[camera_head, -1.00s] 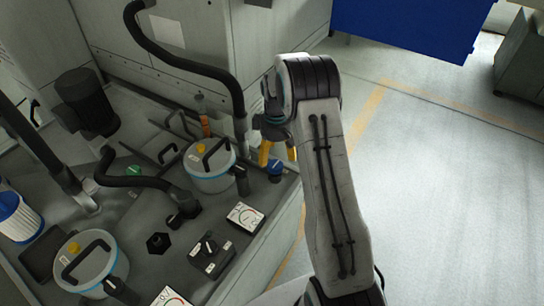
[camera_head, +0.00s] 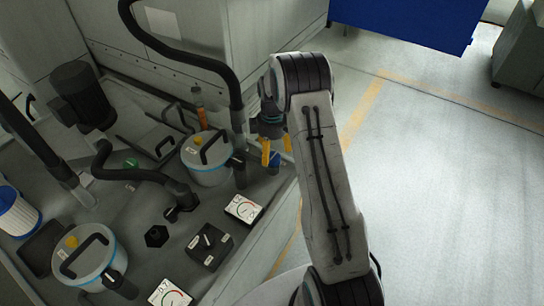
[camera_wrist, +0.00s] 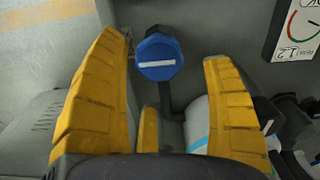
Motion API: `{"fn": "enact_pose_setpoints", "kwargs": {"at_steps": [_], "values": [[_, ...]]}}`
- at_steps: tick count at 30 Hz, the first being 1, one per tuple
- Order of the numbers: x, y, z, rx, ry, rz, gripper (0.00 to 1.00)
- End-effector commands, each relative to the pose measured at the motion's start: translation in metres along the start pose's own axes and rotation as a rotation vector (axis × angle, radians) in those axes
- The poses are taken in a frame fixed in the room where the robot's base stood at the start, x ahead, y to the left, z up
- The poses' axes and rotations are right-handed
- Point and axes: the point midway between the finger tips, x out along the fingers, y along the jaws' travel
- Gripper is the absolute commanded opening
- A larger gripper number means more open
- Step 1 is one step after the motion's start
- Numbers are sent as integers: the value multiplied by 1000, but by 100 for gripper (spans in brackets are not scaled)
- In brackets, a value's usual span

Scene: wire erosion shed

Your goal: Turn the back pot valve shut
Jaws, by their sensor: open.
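The valve has a blue faceted knob (camera_head: 275,161) with a white bar on top, beside the back pot (camera_head: 208,160), a pale lidded pot with a blue band and black handle. In the wrist view the knob (camera_wrist: 158,58) shows between the yellow fingers, its white bar lying nearly level across the picture. A dark stem or pipe runs from it toward the pot. My gripper (camera_head: 277,154) is open just above the knob, fingers pointing down. No contact shows; the exact gap is unclear. The fingers partly hide the knob in the head view.
A black hose (camera_head: 239,115) rises close left of my gripper. A gauge (camera_head: 244,209) and a black rotary switch box (camera_head: 209,245) sit nearer on the bench. The front pot (camera_head: 88,262) is at lower left. Open floor lies to the right.

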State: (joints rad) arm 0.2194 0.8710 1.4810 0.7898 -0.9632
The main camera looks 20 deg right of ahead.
Motion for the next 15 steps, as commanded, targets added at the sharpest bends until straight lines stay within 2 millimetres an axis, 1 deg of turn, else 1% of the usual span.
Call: {"fn": "enact_pose_setpoints", "kwargs": {"at_steps": [1,6,10,15], "values": [[8,-1,0,0,-1,-2,75],[23,0,0,1,-1,-1,75],[30,0,0,1,0,-1,75],[33,0,0,1,0,0,75]]}}
